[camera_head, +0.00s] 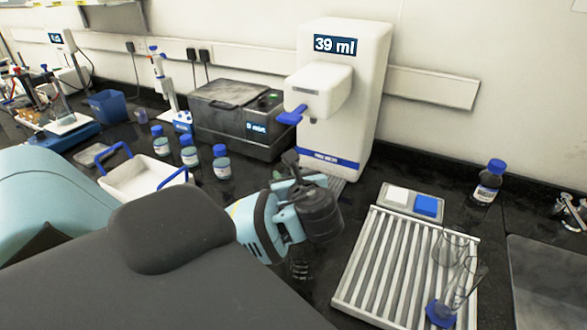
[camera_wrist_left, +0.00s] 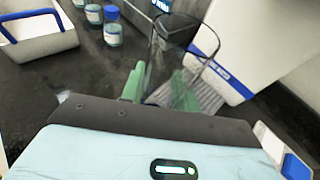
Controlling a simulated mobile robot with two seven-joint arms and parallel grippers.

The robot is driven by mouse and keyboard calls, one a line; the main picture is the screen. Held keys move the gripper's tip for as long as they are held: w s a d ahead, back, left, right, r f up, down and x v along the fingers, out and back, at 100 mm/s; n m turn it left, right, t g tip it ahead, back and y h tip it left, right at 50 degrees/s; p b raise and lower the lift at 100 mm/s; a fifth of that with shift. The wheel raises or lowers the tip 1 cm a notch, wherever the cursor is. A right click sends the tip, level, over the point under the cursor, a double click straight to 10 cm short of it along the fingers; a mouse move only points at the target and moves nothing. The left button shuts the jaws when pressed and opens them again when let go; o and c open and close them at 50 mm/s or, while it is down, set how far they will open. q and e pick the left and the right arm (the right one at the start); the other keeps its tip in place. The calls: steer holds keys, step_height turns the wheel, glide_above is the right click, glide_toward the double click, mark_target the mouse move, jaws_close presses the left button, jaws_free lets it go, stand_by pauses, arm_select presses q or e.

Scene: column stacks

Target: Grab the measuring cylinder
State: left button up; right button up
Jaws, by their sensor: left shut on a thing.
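A clear measuring cylinder (camera_head: 464,285) with a blue base stands, looking tilted in the picture, at the front right of the slatted rack in the head view. My left gripper (camera_wrist_left: 157,92) is shut on a clear glass vessel (camera_wrist_left: 197,48), whose wide round rim shows in the left wrist view; its exact kind is hard to tell. In the head view my left gripper (camera_head: 300,190) is in front of the white dispenser, well left of the cylinder, and the held vessel is hidden there. My right gripper is not in view.
The white dispenser (camera_head: 345,95) reads 39 ml. A clear glass (camera_head: 449,245) is on the slatted rack (camera_head: 385,265). Blue-capped bottles (camera_head: 221,163), a white basket (camera_head: 140,178) and a grey box (camera_head: 235,115) stand left. A small blue-and-white panel (camera_head: 412,200) lies behind the rack.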

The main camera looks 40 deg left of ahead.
arm_select(q)
steer(key=shift+s+d+r, duration=0.1)
steer(key=shift+s+d, duration=0.15)
steer(key=shift+s, duration=0.35)
steer(key=shift+s+d, duration=0.2)
steer(key=shift+s, duration=0.35)
steer(key=shift+s+d+r, duration=0.1)
steer(key=shift+s, duration=0.4)
